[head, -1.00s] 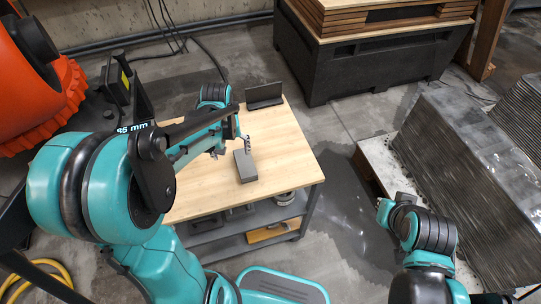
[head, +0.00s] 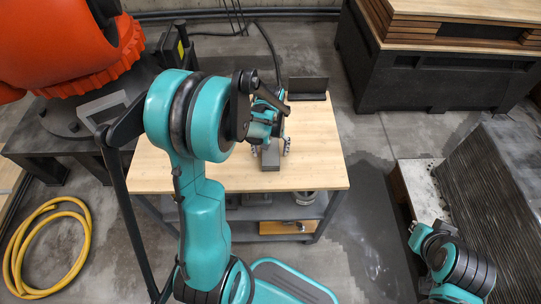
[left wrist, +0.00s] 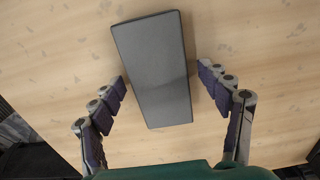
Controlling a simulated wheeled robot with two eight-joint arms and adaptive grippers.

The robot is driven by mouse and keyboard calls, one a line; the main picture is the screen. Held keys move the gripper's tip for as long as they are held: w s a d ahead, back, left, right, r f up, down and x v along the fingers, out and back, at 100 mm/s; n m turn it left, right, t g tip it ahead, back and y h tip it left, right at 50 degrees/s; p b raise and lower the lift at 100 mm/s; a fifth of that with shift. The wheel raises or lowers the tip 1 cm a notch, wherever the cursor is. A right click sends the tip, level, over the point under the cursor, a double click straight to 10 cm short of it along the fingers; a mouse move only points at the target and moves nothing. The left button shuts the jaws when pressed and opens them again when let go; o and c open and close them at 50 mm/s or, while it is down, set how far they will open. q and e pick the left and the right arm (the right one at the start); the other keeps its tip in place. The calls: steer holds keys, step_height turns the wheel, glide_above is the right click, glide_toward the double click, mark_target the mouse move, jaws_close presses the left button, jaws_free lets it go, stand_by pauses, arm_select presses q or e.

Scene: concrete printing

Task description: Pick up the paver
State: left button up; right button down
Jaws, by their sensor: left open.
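The paver (left wrist: 153,68) is a dark grey rectangular block lying flat on the wooden table. In the left wrist view it lies between and ahead of the two open fingers, slightly turned, with a gap on each side. In the head view the paver (head: 271,157) shows just below my left gripper (head: 271,149), which hangs over it with one finger to either side and partly hides it. In the left wrist view my left gripper (left wrist: 163,110) is open and empty. My right arm shows at the lower right, but its fingers cannot be made out.
A lower shelf holds several items. An orange machine (head: 65,45) stands at the left, a yellow hose (head: 75,215) on the floor, and grey stacked sheets (head: 495,190) at the right.

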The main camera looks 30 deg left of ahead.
arm_select(q)
jaws_close()
stand_by(0.3)
